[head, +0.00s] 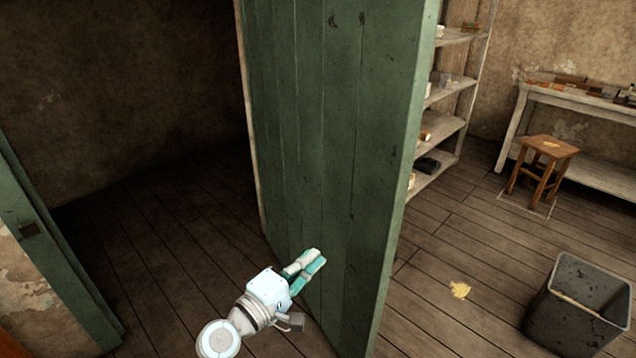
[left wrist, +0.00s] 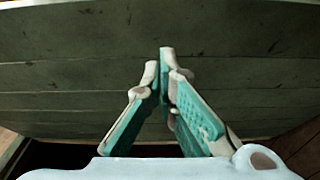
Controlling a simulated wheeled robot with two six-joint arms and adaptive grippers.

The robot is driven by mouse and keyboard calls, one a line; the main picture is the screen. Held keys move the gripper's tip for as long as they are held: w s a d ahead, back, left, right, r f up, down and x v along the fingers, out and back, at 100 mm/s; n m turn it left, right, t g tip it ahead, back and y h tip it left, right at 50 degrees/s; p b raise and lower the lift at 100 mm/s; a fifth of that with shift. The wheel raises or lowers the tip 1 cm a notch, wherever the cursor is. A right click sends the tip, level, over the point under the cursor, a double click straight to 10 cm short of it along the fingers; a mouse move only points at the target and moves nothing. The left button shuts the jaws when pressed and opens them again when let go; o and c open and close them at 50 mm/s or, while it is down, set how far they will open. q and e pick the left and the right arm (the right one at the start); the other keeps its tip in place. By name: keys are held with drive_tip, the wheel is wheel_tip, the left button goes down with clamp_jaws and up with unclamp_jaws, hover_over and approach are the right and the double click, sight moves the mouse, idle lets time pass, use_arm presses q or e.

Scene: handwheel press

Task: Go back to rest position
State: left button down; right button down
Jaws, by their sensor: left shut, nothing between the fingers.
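My left gripper (head: 316,257) is in front of the green plank door (head: 335,130), at its lower part. Its fingers are shut with nothing between them, and the left wrist view (left wrist: 163,62) shows the tips together, pointing at the door planks (left wrist: 80,75). I cannot tell whether the tips touch the door. The door stands open, with its edge facing me. My right gripper is not in view.
A green door frame (head: 45,240) stands at the left, with a dark doorway beside it. Right of the door are shelves (head: 450,85), a wooden stool (head: 548,150), a workbench (head: 575,95) and a grey bin (head: 545,335).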

use_arm(q)
drive_tip(key=s+a+f+m+g+y, duration=0.2)
drive_tip(key=s+a+f+m+g, duration=0.15)
drive_tip(key=s+f, duration=0.35)
drive_tip(key=s+a+f+m+g+y, duration=0.2)
drive_tip(key=s+a+f+m+y, duration=0.15)
drive_tip(key=s+f, duration=0.4)
drive_tip(key=s+a+f+m+g+y, duration=0.2)
drive_tip(key=s+a+y, duration=0.1)
drive_tip(key=s+a, duration=0.4)
drive_tip(key=s+a+f+m+g+y, duration=0.25)
drive_tip(key=s+a, duration=0.35)
drive_tip(key=s, duration=0.3)
drive_tip(key=s+a+f+g, duration=0.1)
drive_tip(key=s+f, duration=0.1)
drive_tip(key=f, duration=0.9)
drive_tip(key=s+a+f+g, duration=0.1)
drive_tip(key=a+f, duration=0.1)
drive_tip(key=f, duration=0.9)
drive_tip(key=s+f+g, duration=0.1)
drive_tip(key=s+f, duration=0.9)
drive_tip(key=s, duration=0.3)
drive_tip(key=shift+f+y, duration=0.25)
drive_tip(key=shift+y, duration=0.05)
